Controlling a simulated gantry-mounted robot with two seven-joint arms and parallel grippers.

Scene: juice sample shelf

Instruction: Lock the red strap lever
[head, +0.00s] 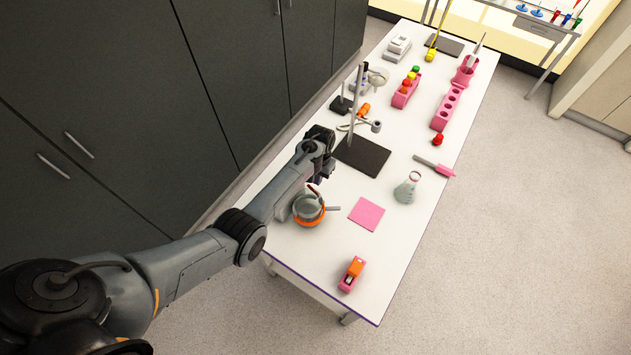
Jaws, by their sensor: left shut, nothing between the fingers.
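My left gripper (320,181) is over the white table, just above and behind a round grey pot-like vessel (305,205). The vessel has an orange band (310,222) around its lower part and a short handle or lever pointing right. The gripper is shut and empty; its fingertips are small and dark in this view. A thin reddish piece shows by the vessel's top, close to the fingers; I cannot tell whether it is the red strap lever or whether they touch. My arm hides part of the area behind the vessel. My right gripper is not in view.
A pink square (366,214) lies right of the vessel, with a glass flask (407,188) beyond it. A pink and orange dispenser (352,273) is nearer the front. A stand on a black mat (362,155) and pink racks (447,109) are farther back.

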